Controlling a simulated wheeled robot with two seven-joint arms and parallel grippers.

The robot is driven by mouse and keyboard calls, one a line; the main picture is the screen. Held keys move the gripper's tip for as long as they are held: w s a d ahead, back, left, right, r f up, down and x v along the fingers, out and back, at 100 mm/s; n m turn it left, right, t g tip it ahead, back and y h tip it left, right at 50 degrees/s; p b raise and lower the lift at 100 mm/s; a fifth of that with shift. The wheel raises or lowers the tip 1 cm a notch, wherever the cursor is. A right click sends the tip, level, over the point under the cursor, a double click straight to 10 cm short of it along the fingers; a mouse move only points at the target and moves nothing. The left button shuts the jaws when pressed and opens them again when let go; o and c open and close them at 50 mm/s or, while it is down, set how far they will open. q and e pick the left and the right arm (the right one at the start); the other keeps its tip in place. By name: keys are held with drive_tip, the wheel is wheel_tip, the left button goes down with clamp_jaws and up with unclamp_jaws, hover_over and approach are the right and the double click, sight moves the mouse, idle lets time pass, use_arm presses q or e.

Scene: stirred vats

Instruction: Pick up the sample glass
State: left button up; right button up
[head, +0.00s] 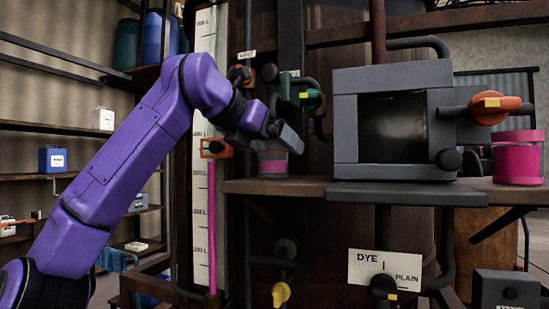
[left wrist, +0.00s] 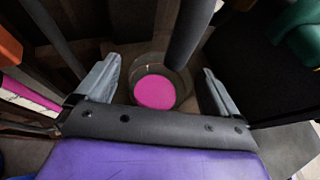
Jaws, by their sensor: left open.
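The sample glass (head: 273,164) is a small clear glass with pink liquid, standing upright at the left end of the wooden shelf. In the left wrist view the glass (left wrist: 155,92) shows from above, its round pink surface lying between the two grey fingers. My left gripper (head: 279,139) is open, just above the glass, and hides part of its top in the head view. In the left wrist view my left gripper (left wrist: 160,66) has a finger on each side of the glass, with visible gaps. My right gripper is not in view.
A dark pipe (left wrist: 190,35) comes down close to the glass. A green-handled valve (head: 312,99) and an orange clamp (head: 215,148) are near my gripper. A grey box with a window (head: 393,127) and a larger pink jar (head: 518,160) stand to the right.

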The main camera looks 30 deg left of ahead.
use_arm(q)
drive_tip(key=shift+x, duration=1.15)
drive_tip(key=shift+s, duration=0.1)
drive_tip(key=shift+s+r, duration=0.1)
drive_tip(key=shift+c, duration=1.2)
drive_tip(key=c, duration=1.1)
drive_tip(key=shift+o, duration=0.2)
